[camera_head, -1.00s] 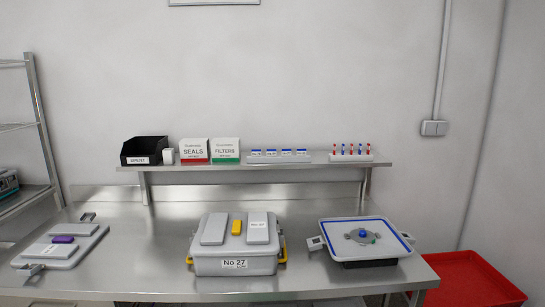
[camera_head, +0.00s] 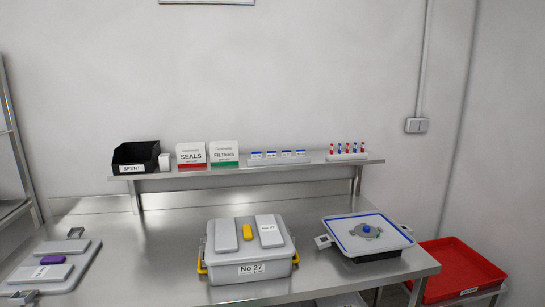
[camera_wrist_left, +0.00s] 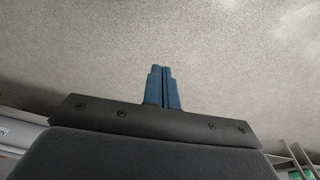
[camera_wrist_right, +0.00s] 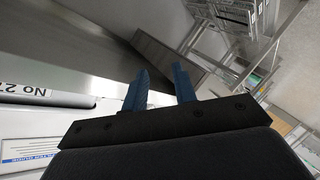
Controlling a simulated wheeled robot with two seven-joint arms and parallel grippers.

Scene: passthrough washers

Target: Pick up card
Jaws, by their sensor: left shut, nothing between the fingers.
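I cannot tell a separate loose card for certain. In the right wrist view a white panel with a blue-edged printed label (camera_wrist_right: 30,150) shows at the lower left, beside the "No 27" label (camera_wrist_right: 25,89). In the head view the grey box (camera_head: 248,255) with yellow handles carries a "No 27" label on its front, and a small white label lies on its lid. My left gripper (camera_wrist_left: 163,68) is shut and empty, pointing at a plain speckled surface. My right gripper (camera_wrist_right: 161,72) is open and empty, with a steel edge behind its fingers. Neither gripper shows in the head view.
The steel table (camera_head: 165,260) has bare room left of the box. A blue-rimmed tray (camera_head: 352,242) is at right, a grey lid (camera_head: 75,260) at left. A wall shelf (camera_head: 300,164) holds a black bin (camera_head: 135,157), cartons and vials. A red bin (camera_head: 455,265) stands beyond the table's right end.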

